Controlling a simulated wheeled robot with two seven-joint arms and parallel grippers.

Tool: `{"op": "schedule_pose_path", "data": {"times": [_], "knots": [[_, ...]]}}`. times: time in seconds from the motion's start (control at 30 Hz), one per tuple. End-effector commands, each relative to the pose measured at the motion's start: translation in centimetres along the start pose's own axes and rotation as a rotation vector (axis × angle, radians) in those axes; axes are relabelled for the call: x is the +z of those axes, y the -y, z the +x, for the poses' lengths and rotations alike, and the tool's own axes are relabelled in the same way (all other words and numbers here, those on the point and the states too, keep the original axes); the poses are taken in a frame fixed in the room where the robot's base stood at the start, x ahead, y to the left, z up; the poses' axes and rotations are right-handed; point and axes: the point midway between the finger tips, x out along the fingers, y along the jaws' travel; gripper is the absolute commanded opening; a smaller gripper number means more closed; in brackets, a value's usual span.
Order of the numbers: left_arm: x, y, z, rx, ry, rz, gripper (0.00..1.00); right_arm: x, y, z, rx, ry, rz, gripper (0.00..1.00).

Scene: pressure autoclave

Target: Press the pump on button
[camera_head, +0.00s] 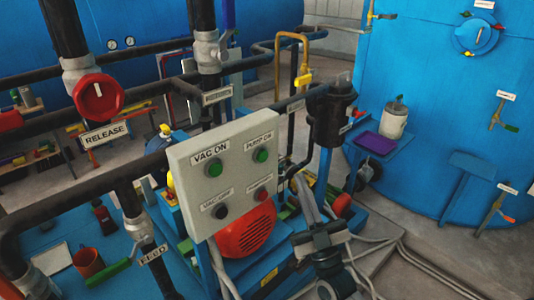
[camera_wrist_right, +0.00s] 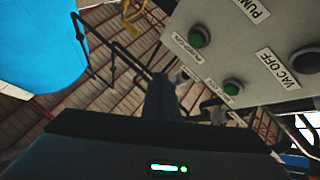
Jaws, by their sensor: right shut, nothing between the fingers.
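The grey control box (camera_head: 232,185) faces me in the head view. Its green pump on button (camera_head: 261,155) is at the upper right of the panel, under its label. My right gripper (camera_head: 322,240) is low and to the right of the box, apart from it, with its fingers shut and empty. In the right wrist view the shut fingers (camera_wrist_right: 160,97) point up, and the panel (camera_wrist_right: 265,35) fills the upper right. My left gripper is not in view.
The green vac on button (camera_head: 214,170) sits left of pump on, with the black vac off button (camera_head: 220,211) and pump off button (camera_head: 262,194) below. A red motor cover (camera_head: 245,232) is under the box. A black cylinder (camera_head: 331,112) stands right of it.

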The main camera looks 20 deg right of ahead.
Motion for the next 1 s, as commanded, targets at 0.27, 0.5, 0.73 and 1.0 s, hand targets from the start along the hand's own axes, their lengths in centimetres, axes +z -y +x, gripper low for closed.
{"op": "schedule_pose_path", "data": {"times": [0.27, 0.5, 0.73, 1.0], "knots": [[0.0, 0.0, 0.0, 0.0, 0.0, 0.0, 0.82, 0.0, 0.0, 0.0, 0.0, 0.0, 0.0, 0.0], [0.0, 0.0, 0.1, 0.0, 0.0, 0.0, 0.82, 0.3, 0.3, 0.3, 0.0, 0.001, 0.0, 0.0], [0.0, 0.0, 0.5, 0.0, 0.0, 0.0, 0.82, 1.2, 1.1, 1.5, 0.0, 0.0, -0.001, 0.0], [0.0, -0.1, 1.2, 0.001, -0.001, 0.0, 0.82, 2.9, 2.8, 3.7, 0.0, 0.0, 0.0, 0.0]]}}
